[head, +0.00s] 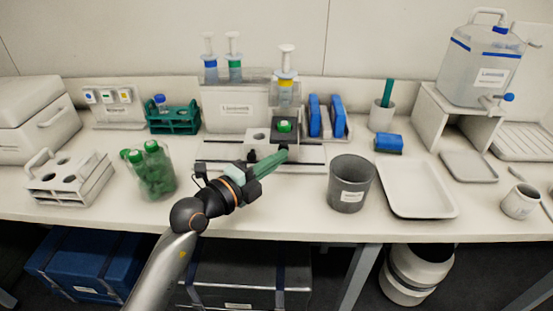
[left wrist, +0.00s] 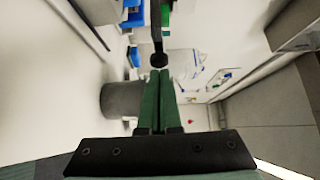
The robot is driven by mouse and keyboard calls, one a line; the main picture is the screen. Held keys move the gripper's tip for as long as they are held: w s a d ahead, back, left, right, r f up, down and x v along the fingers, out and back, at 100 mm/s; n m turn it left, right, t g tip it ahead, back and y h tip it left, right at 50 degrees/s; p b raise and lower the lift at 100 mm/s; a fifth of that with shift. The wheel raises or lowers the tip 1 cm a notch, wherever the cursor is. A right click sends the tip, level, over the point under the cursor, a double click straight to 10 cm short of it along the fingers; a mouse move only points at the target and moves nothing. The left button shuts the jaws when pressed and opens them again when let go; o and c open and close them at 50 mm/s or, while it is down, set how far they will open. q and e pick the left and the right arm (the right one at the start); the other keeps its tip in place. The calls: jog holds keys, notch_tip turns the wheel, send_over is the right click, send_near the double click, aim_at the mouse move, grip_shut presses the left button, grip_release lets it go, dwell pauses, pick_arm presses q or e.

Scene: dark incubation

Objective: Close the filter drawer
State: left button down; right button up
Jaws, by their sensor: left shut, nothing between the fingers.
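The filter drawer (head: 257,150) appears as a pale block with a round hole and a green-capped item (head: 284,126), in front of the white labelled station at the back middle. It sticks out toward me along a base with dark rails. My left gripper (head: 283,154) has its green fingers shut and empty, with the tips at the drawer's front right, by a small dark knob. In the left wrist view, the shut fingertips (left wrist: 160,72) are right at a black knob (left wrist: 158,60) on a dark bar; whether they touch cannot be told. My right gripper is not in view.
A jar of green-capped tubes (head: 152,172) stands left of my arm. A grey bin (head: 350,184) and a white tray (head: 418,188) stand to the right. A yellow-banded syringe (head: 286,70) rises above the drawer. Open bench lies along the front edge.

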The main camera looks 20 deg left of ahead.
aim_at(277, 135)
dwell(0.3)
pick_arm(q)
jog(key=w, duration=0.2)
jog(key=w+a, duration=0.1)
jog(key=w, duration=0.2)
jog(key=w+a+p, duration=0.1)
jog(key=w, duration=0.1)
jog(key=shift+w+a, duration=0.15)
jog(key=shift+w, duration=0.2)
jog(key=shift+r, duration=0.2)
jog(key=shift+a+r, duration=0.1)
jog(key=shift+a, duration=0.05)
